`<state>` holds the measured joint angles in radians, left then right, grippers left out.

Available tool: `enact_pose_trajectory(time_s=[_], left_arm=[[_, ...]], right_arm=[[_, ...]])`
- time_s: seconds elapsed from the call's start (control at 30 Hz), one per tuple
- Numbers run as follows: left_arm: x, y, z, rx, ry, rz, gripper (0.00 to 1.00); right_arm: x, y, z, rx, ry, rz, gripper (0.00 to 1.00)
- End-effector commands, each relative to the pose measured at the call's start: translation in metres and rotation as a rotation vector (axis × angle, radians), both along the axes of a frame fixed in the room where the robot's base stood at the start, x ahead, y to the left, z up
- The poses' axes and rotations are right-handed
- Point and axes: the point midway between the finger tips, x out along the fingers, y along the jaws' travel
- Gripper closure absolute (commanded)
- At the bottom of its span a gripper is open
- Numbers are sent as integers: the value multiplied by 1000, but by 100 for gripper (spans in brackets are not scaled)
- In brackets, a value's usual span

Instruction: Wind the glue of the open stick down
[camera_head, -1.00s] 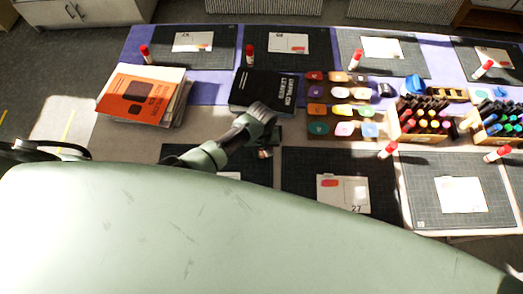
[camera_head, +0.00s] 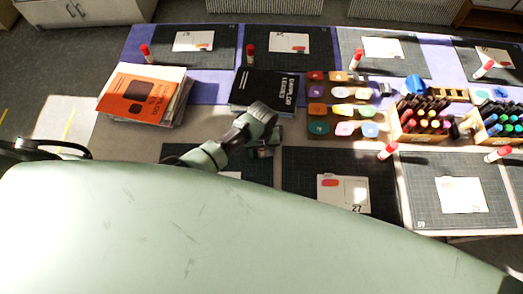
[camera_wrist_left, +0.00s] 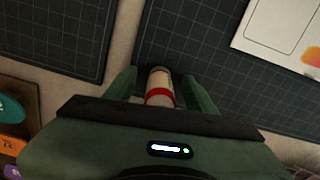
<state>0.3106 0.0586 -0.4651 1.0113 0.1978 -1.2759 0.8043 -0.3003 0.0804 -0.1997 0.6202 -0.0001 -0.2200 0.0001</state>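My left gripper (camera_head: 264,150) hangs over the near side of the table, by the near left mats. In the left wrist view, my left gripper (camera_wrist_left: 160,88) has its fingers apart, one on each side of a glue stick (camera_wrist_left: 159,80). The stick has a pale body with a red band, and narrow gaps seem to show between it and the fingers. Its lower part is hidden behind the gripper body, and I cannot tell how far its glue stands out. In the head view the stick is hardly visible behind the gripper. My right gripper is not in view.
Several red-capped glue sticks stand by the mats, one at the back centre (camera_head: 250,54). A black book (camera_head: 265,90) lies just behind my gripper. An orange book (camera_head: 140,98) tops a pile at left. Stamps (camera_head: 318,108) and a marker crate (camera_head: 405,132) are at right.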

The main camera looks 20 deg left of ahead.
Motion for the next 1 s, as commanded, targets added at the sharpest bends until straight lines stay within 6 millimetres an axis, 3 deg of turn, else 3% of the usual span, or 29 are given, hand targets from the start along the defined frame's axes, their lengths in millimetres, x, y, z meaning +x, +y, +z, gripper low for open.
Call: enact_pose_trajectory(time_s=[0.47,0.57,1.0], left_arm=[[1,0,1,-1,-4,-25,45],[2,0,1,1,-4,-153,45],[1,0,1,1,-2,-1002,45]], right_arm=[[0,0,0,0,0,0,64],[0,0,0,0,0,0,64],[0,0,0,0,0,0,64]])
